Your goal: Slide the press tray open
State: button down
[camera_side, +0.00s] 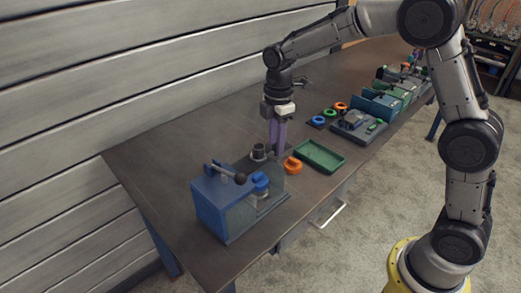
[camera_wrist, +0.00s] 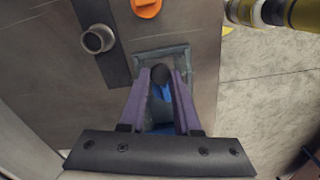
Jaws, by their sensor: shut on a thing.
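The blue press (camera_side: 222,208) stands at the near left of the bench, with a lever ending in a black ball (camera_side: 240,178) on top and a clear panel on its side. A blue round part (camera_side: 260,181) sits at the tray area on its right. My gripper (camera_side: 278,152) points down at the far side of the press. In the wrist view my gripper's purple fingers (camera_wrist: 161,78) are closed about a dark round knob (camera_wrist: 160,73). A grey-framed tray (camera_wrist: 160,53) lies around and below it, with blue showing between the fingers. The exact contact is hidden in the side view.
A grey pipe (camera_side: 258,150) stands on a dark plate beside my gripper. An orange flanged part (camera_side: 292,165) and an empty green tray (camera_side: 319,155) lie to the right. Fixtures and bins (camera_side: 380,104) stand farther along the bench. The bench's left rear is clear.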

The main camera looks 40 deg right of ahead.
jog(key=shift+d, duration=0.3)
jog(key=c, duration=0.6)
grip_release()
notch_tip(320, 180, up, 14)
jog(key=shift+f, duration=0.1)
dwell(0.3)
